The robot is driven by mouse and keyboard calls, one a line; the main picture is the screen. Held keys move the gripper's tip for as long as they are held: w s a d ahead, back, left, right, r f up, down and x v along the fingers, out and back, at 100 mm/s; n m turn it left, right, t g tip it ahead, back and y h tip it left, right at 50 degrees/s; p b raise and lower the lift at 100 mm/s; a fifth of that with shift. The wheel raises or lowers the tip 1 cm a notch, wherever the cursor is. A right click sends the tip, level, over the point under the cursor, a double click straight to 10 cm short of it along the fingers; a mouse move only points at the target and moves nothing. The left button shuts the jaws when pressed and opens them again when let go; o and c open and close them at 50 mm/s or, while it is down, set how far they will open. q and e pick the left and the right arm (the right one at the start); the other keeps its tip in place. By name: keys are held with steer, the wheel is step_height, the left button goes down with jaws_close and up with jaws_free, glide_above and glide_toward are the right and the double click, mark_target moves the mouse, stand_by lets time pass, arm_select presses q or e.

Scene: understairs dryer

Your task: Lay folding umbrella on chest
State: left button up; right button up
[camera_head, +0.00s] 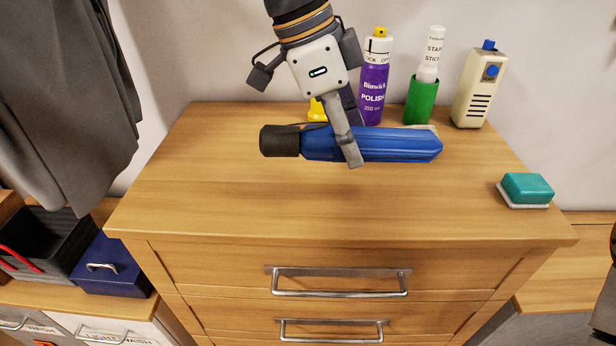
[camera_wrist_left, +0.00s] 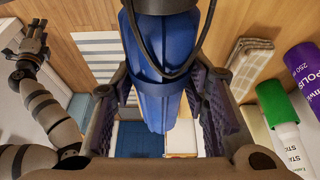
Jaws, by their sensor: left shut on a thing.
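The folding umbrella (camera_head: 395,145) is blue with a black handle at its left end. It lies sideways over the rear half of the wooden chest top (camera_head: 300,205). My left gripper (camera_head: 347,140) comes down from above and is shut around the umbrella near its middle. The left wrist view shows the umbrella (camera_wrist_left: 158,90) between the two finger pads, with a dark cord loop beside it. I cannot tell whether the umbrella touches the chest top. My right gripper (camera_wrist_left: 30,45) shows small at the left of the wrist view; its opening is unclear.
Along the chest's back stand a purple polish can (camera_head: 374,85), a green holder (camera_head: 421,100) with a white stick, and a cream device (camera_head: 480,88). A teal sponge (camera_head: 527,188) sits at the right edge. The front of the top is clear. A dark coat (camera_head: 65,90) hangs left.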

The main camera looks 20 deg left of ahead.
arm_select(q)
steer(key=a+f, duration=0.3)
steer(key=w+a+f, duration=0.1)
steer(key=f, duration=0.1)
steer(key=shift+a+f, duration=0.15)
steer(key=shift+a, duration=0.15)
steer(key=f, duration=0.3)
steer(key=shift+a+f, duration=0.35)
steer(key=shift+f, duration=0.05)
steer(key=o, duration=1.4)
steer(key=shift+f, duration=0.1)
steer(key=v, duration=1.2)
steer(key=shift+p, duration=0.35)
